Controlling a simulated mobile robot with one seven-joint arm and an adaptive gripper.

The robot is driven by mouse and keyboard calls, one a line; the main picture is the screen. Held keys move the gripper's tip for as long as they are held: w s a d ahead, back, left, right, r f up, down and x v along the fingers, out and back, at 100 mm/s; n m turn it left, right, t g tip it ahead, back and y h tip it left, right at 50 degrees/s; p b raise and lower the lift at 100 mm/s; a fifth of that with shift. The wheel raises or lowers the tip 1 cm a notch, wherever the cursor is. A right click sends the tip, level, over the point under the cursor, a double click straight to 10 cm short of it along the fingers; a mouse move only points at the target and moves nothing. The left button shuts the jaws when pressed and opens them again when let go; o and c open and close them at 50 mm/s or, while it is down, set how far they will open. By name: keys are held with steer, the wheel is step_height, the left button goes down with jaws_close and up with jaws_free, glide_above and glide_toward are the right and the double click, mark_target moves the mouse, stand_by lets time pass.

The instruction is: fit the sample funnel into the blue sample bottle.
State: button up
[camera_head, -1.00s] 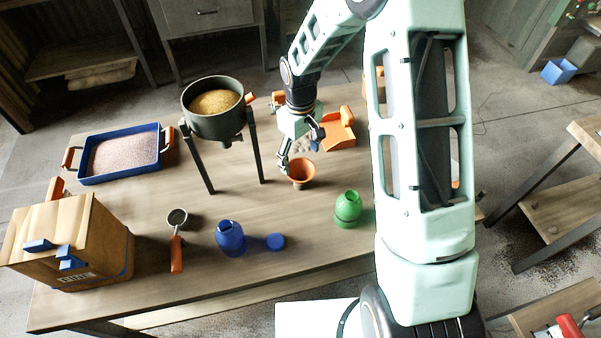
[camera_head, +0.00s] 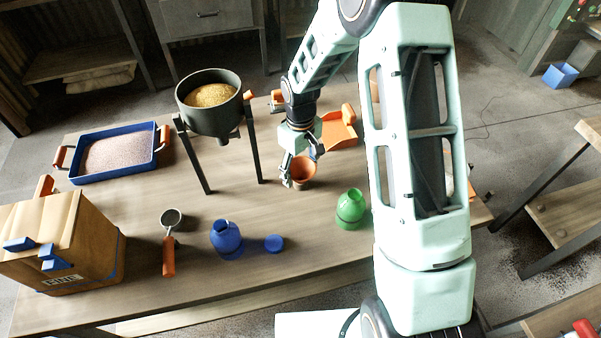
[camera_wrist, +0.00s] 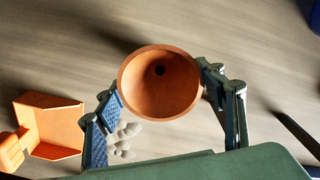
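The sample funnel, an orange cone (camera_head: 303,173), stands on the table with its wide mouth up. In the wrist view the funnel (camera_wrist: 160,82) shows its round rim and a dark hole inside. My gripper (camera_head: 301,166) is lowered around it, one finger at each side; in the wrist view my gripper (camera_wrist: 162,100) has its fingers spread close to the rim. I see no firm grip; the fingertips' contact is unclear.
A green bottle (camera_head: 350,209) stands right of the funnel. An orange scoop (camera_head: 338,130) lies behind it. A legged dark pot (camera_head: 209,112) stands to the left.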

mark_target(300, 178)
steer(key=c, duration=0.5)
steer(key=shift+r+p, duration=1.95)
steer(key=shift+r, duration=1)
